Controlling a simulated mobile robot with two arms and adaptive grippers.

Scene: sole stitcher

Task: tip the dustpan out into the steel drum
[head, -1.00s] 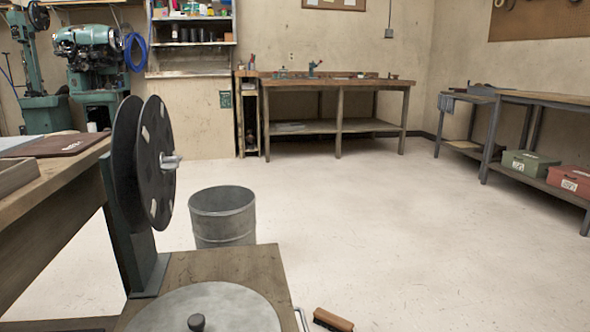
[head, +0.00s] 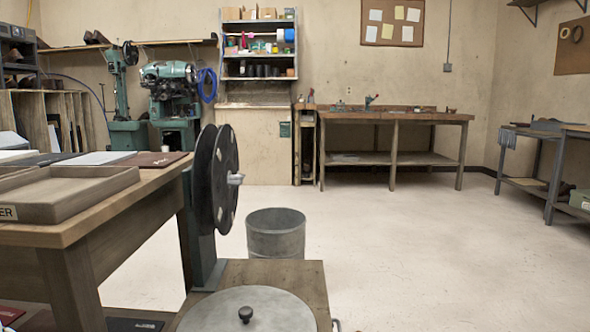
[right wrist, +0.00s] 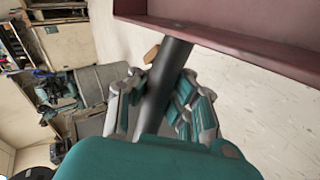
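The steel drum (head: 275,238) is a grey open-topped bin. It stands upright on the floor, beyond the wooden stand in the head view; its inside bottom is hidden. The dustpan (right wrist: 235,33) is dark red with a dark grey handle, seen at the top right of the right wrist view. My right gripper (right wrist: 160,92) has its fingers closed around that handle. The pan's contents cannot be seen. My right gripper and the dustpan are outside the head view. My left gripper is in neither view.
A wooden stand (head: 290,275) with a round grey metal plate (head: 247,312) and a black reel (head: 215,180) is in front of the drum. A wooden bench (head: 165,195) with a tray (head: 70,205) is at left. Open floor (head: 400,250) lies right of the drum.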

